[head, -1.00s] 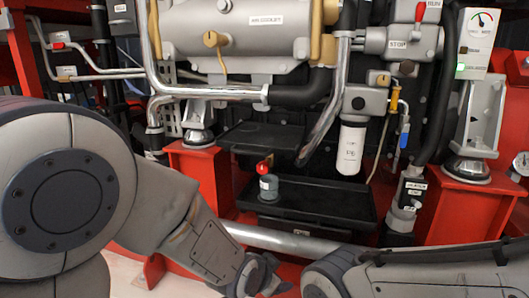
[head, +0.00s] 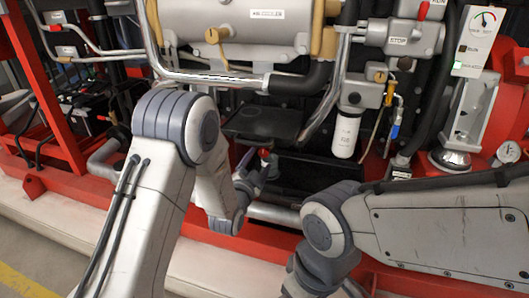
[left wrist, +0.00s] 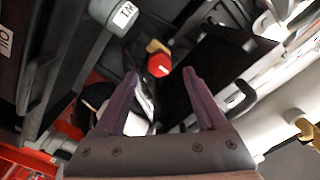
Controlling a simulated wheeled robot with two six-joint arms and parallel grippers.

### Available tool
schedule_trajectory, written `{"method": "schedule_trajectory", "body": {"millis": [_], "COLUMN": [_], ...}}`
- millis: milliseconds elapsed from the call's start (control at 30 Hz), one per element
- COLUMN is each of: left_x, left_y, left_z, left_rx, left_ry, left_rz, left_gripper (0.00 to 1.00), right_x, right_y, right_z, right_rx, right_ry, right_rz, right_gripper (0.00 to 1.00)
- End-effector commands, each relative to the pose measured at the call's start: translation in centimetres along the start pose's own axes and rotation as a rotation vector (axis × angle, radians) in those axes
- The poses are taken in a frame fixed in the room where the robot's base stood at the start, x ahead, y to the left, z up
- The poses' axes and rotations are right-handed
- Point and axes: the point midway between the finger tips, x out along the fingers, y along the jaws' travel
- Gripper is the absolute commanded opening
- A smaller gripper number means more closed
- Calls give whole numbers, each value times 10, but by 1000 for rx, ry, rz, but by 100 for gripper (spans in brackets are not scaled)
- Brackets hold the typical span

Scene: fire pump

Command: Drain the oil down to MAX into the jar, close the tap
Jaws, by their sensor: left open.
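The tap's round red knob (head: 264,153) shows low at the centre of the head view, beside my left gripper (head: 257,168). In the left wrist view the red knob (left wrist: 159,65), with a brass part (left wrist: 156,46) behind it, lies just beyond and between the fingertips of my left gripper (left wrist: 158,78). The fingers are apart and hold nothing. A grey cylinder with a white label (left wrist: 118,16) at the top of that view may be the jar; I cannot tell. My left arm hides the jar's place in the head view. No oil level or MAX mark is readable. My right gripper is out of view.
A black tray (head: 314,172) lies under the pump, partly behind my arms. A white filter (head: 345,135) hangs to its right. Chrome pipes (head: 212,78) and the large grey tank (head: 235,25) are above. The red frame (head: 70,190) runs along the front.

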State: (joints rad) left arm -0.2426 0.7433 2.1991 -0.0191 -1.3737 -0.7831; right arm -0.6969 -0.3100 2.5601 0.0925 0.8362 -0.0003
Motion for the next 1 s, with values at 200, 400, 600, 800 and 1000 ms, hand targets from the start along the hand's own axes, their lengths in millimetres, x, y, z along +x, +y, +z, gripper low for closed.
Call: {"method": "schedule_trajectory", "body": {"millis": [200, 400, 600, 800, 1000], "left_x": [40, 59, 63, 63, 62], "left_y": [2, 1, 0, 0, 0], "left_z": [1, 0, 0, 0, 0], "left_rx": [-1, -2, -2, -2, -2], "left_ry": [1, 0, -1, -1, -1], "left_rz": [-1, 1, 2, 2, 2], "left_gripper": [74, 74, 74, 51, 0], "right_x": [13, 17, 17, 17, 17], "right_y": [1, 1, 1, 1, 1], "right_z": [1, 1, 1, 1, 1], "right_rx": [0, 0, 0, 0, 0], "right_ry": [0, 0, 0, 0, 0], "right_rz": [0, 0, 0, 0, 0], "right_gripper": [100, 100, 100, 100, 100]}}
